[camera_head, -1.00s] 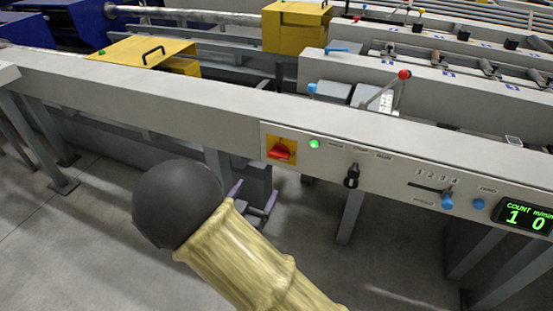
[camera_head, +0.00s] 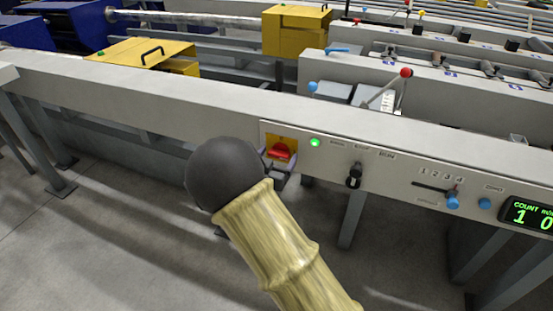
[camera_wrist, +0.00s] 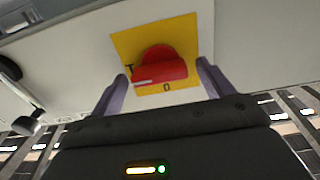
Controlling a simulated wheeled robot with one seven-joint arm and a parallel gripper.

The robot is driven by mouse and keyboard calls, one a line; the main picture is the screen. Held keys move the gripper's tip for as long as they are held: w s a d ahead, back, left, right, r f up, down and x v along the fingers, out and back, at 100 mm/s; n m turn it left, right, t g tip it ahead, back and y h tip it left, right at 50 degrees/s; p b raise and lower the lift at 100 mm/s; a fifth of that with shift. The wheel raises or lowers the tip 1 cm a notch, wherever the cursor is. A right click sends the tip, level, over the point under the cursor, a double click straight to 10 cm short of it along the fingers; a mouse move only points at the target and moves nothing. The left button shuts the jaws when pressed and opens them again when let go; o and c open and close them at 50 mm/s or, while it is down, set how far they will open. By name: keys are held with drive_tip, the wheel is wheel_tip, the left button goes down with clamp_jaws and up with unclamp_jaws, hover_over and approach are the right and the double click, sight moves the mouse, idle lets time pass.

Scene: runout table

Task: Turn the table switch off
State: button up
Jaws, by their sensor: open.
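The table switch is a red rotary knob (camera_head: 281,151) on a yellow plate at the left end of the front control panel. In the wrist view the red knob (camera_wrist: 160,68) sits on its yellow plate (camera_wrist: 128,45), with an "0" mark below it and another mark at its left. My gripper (camera_wrist: 160,88) is open, with one finger on each side of the knob; I cannot tell whether they touch it. In the head view my gripper (camera_head: 278,170) is at the plate, partly hidden behind my dark wrist.
A lit green lamp (camera_head: 315,142) is just right of the switch. The table's front beam (camera_head: 140,103) runs above open floor.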

drive_tip(key=c, duration=1)
